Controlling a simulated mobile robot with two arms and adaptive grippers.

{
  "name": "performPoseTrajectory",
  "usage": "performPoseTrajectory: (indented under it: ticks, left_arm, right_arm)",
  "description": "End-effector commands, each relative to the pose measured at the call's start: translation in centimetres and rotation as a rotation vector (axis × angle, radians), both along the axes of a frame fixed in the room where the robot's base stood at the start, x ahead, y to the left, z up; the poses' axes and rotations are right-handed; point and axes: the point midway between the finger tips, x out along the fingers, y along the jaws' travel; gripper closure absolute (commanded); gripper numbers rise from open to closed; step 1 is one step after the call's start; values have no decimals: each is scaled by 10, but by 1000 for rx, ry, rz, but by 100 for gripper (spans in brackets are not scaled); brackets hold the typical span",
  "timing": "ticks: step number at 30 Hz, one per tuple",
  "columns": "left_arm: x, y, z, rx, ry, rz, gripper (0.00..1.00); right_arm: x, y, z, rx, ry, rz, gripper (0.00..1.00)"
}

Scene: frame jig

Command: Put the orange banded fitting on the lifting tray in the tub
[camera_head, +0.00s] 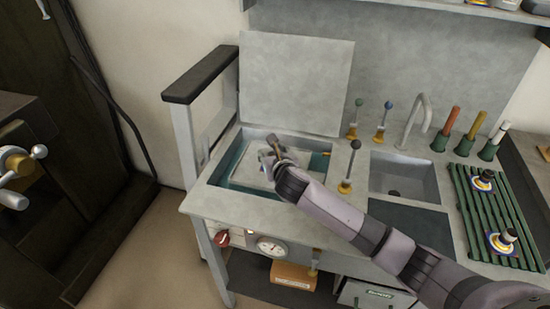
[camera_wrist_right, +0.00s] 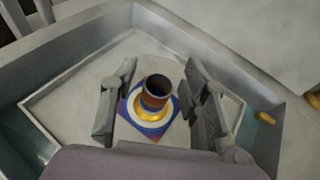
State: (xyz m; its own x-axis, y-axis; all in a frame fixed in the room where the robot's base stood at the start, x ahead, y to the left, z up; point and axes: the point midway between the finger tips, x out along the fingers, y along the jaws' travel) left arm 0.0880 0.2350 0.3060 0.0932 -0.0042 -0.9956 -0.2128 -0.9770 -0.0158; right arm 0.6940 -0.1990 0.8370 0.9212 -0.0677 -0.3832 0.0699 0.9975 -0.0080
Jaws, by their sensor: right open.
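The tub (camera_head: 215,176) is set in the left of the bench, with teal showing round a pale lifting tray (camera_wrist_right: 70,100) inside it. In the right wrist view a fitting (camera_wrist_right: 155,95) stands upright on the tray: a dark, brownish-orange open cylinder with a yellow-orange ring at its foot, on a white and blue-purple square base. My right gripper (camera_wrist_right: 159,70) is open, with one finger on each side of the fitting; I cannot tell whether they touch it. In the head view my right gripper (camera_head: 273,150) is over the tub and the fitting is hidden. My left gripper is not in view.
A raised grey lid (camera_head: 295,80) stands behind the tub. A lever (camera_head: 348,170) rises just right of it. Further right are a sink (camera_head: 400,178) with a faucet (camera_head: 422,120) and a green slatted rack (camera_head: 475,215) with two fittings. A dark armrest-like bar (camera_head: 200,75) stands at the left.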

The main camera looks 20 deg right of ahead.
Motion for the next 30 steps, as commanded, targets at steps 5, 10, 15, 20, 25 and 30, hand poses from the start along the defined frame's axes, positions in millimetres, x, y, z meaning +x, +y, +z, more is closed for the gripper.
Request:
performPoseTrajectory:
  ticks: [5,10,15,20,25,30]
  left_arm:
    - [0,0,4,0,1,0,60]
    - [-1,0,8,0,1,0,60]
    - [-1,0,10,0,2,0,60]
    - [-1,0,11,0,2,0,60]
    - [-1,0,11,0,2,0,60]
    - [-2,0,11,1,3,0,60]
  right_arm:
    - [-21,2,9,-1,0,3,58]
    - [-53,4,23,-2,-1,3,58]
    - [-84,6,35,-1,0,3,58]
    - [-102,8,43,-1,0,1,58]
    - [-110,8,45,0,0,0,58]
    - [-110,8,45,0,0,0,58]
